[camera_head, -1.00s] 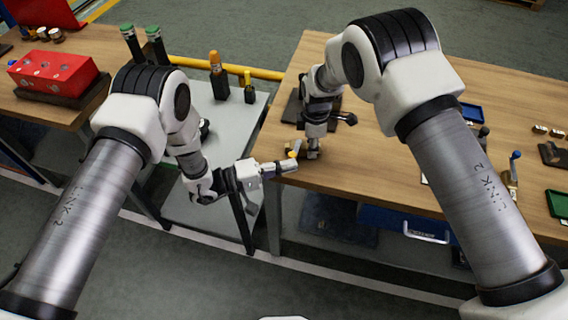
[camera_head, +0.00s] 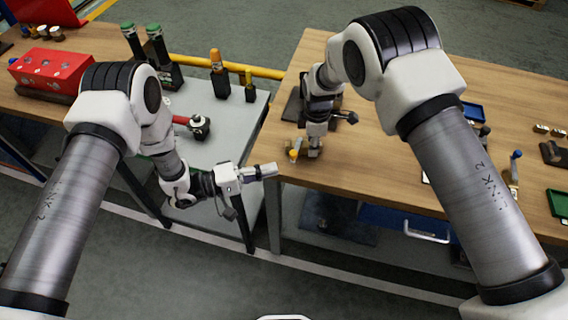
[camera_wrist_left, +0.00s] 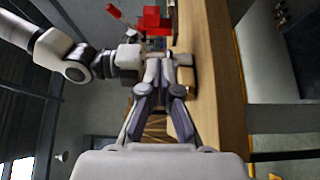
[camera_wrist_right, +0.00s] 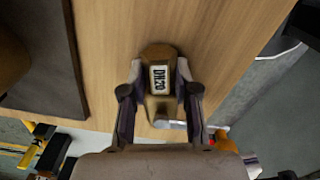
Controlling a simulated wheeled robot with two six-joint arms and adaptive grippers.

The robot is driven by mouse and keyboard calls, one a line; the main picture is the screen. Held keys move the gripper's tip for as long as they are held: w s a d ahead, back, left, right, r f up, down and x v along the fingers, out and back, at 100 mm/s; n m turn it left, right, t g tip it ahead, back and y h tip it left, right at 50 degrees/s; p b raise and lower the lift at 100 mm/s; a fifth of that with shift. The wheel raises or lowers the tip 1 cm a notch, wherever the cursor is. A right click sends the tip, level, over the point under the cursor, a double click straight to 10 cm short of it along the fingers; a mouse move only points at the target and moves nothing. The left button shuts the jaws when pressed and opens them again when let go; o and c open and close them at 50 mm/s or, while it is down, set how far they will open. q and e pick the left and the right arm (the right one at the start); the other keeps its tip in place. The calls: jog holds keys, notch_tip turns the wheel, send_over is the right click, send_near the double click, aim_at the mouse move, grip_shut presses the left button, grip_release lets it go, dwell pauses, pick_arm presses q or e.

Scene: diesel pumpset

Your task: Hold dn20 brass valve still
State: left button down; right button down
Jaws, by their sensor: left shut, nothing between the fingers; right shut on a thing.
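The brass valve, labelled DN20, shows in the right wrist view (camera_wrist_right: 158,103) between the fingers of my right gripper (camera_wrist_right: 160,100), which is shut on it. In the head view my right gripper (camera_head: 314,151) points down at the near left corner of the wooden bench and mostly hides the valve. A small yellow-topped part (camera_head: 294,154) shows just left of it. My left gripper (camera_head: 271,170) is shut and empty, a little left of and nearer than the valve, apart from it. Its closed fingers (camera_wrist_left: 166,66) also show in the left wrist view.
The wooden bench (camera_head: 400,165) has a dark plate (camera_head: 294,107) behind the valve and small fittings at right. A grey table (camera_head: 215,150) stands to the left, carrying a red-handled tool (camera_head: 197,125) and dark bottles.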

pick_arm(q)
jog(key=s+a, duration=0.5)
jog(key=s, duration=0.2)
jog(key=w+a+n+g, duration=0.2)
jog(key=w+a+n, duration=0.55)
jog(key=n, duration=0.95)
jog(key=w+d, duration=0.1)
jog(key=d, duration=0.4)
jog(key=w+d, duration=0.1)
jog(key=d, duration=0.4)
jog(key=w+d, duration=0.1)
jog(key=d, duration=0.4)
jog(key=shift+w+d, duration=0.1)
jog(key=shift+w, duration=0.25)
